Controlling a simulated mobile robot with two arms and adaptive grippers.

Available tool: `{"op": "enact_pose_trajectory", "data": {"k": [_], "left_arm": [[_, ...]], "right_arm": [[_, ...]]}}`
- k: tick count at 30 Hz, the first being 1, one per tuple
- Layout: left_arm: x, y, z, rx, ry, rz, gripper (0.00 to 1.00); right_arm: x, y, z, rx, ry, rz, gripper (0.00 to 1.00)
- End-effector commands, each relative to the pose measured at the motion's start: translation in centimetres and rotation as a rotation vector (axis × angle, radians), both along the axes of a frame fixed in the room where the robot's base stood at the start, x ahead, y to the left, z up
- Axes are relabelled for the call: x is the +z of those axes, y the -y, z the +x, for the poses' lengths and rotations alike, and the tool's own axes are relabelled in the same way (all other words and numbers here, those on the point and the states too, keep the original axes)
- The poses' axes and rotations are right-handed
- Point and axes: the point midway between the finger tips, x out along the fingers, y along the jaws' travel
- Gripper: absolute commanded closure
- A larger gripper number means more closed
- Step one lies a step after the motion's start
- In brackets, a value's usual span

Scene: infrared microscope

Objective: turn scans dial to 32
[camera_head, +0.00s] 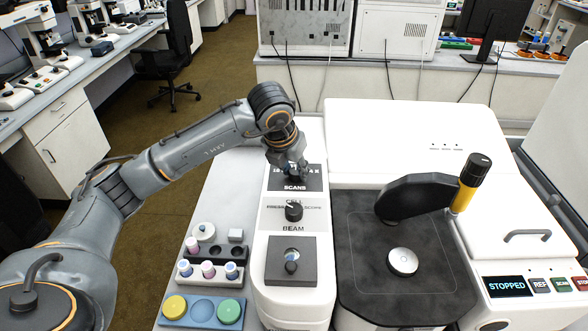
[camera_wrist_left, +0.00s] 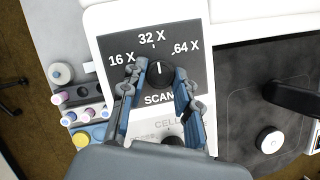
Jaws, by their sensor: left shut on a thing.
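The scans dial (camera_wrist_left: 159,71) is a round black knob on a dark panel marked 16 X, 32 X and 64 X. Its white pointer line points up toward the 32 X mark in the left wrist view. My left gripper (camera_head: 292,172) is over the SCANS panel (camera_head: 313,182) in the head view and hides the dial there. In the wrist view its two fingers (camera_wrist_left: 158,88) stand on either side of the dial and are shut on it. My right gripper is not in view.
Below is the cell selector knob (camera_head: 293,211), then the beam knob (camera_head: 291,262). Sample holders with vials (camera_head: 209,270) stand at the left. A dark sample stage with a black arm and yellow-handled knob (camera_head: 470,182) is at the right. The display (camera_head: 507,286) reads STOPPED.

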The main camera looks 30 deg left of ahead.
Motion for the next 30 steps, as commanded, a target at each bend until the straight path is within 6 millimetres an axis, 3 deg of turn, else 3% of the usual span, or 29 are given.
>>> {"op": "enact_pose_trajectory", "data": {"k": [6,7,10,22,30], "left_arm": [[0.0,0.0,0.0,-0.001,0.0,0.0,1.0],[0.0,0.0,0.0,-0.001,0.0,0.0,0.65],[0.0,0.0,0.0,-0.001,0.0,0.0,0.46],[0.7,0.0,-0.2,-0.002,0.001,0.0,0.46],[5.5,0.0,-2.1,-0.003,0.005,0.0,0.46]], "right_arm": [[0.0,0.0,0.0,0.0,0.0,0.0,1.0],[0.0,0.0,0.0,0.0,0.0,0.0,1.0],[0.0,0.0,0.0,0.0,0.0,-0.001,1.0],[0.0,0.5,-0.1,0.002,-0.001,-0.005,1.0],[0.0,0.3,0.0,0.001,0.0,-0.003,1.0]]}}
